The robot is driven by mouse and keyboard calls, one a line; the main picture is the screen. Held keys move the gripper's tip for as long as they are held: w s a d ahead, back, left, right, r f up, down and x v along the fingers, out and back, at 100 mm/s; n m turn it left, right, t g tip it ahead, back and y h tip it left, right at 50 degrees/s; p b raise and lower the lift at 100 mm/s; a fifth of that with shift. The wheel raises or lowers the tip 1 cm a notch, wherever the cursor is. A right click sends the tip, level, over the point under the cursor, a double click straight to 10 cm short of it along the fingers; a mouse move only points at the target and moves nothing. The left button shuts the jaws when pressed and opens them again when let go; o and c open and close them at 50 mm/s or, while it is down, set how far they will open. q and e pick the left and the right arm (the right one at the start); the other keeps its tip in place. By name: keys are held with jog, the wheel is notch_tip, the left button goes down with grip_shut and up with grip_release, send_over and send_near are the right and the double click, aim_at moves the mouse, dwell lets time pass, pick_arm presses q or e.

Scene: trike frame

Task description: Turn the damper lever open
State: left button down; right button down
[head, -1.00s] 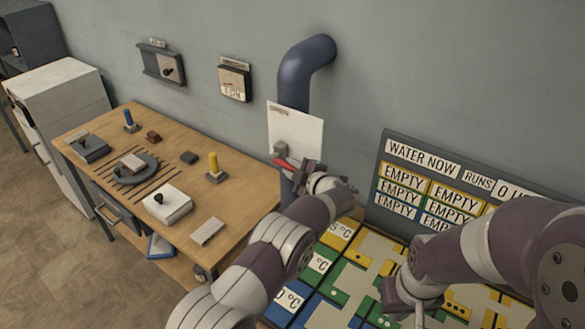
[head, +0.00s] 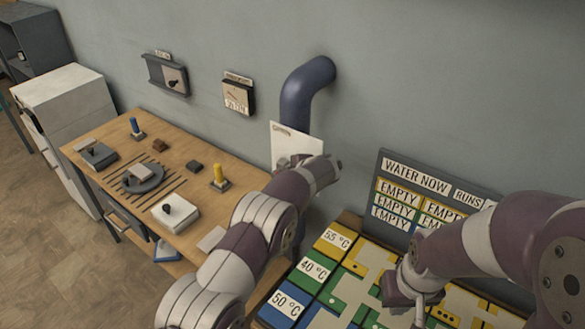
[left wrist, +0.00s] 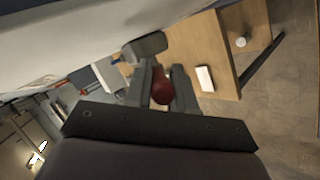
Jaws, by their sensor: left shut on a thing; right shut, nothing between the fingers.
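The white damper plate (head: 292,142) is fixed on the blue pipe (head: 297,95) on the wall; the small print at its top is too blurred to read surely. My left gripper is in front of the plate's lower part, its fingers mostly hidden by my own wrist in the head view. In the left wrist view my left gripper (left wrist: 161,84) is shut on the red lever (left wrist: 162,92). A dark grey block (left wrist: 145,47) is just beyond the fingers. The lever is hidden in the head view, so its angle there cannot be told. My right gripper (head: 407,299) is shut and empty above the coloured board.
A wooden bench (head: 110,128) on the left bears several small devices, a yellow peg (head: 217,172) and a blue peg (head: 135,127). The coloured temperature board (head: 329,240) lies at lower right, below the "WATER NOW" sign (head: 418,166). A white cabinet (head: 65,88) stands far left.

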pick_arm(q)
jog(key=shift+w+a+r+g+h+p, duration=0.15)
jog(key=shift+r+g+h+p, duration=0.2)
jog(key=shift+p, duration=0.25)
jog(key=c, duration=1)
grip_release()
jog(key=shift+f, duration=0.1)
jog(key=shift+c, duration=0.2)
jog(key=shift+s+r, duration=0.2)
jog(key=b+v, duration=0.4)
jog(key=v, duration=0.8)
jog(key=shift+s, duration=0.1)
jog(key=shift+c, duration=0.3)
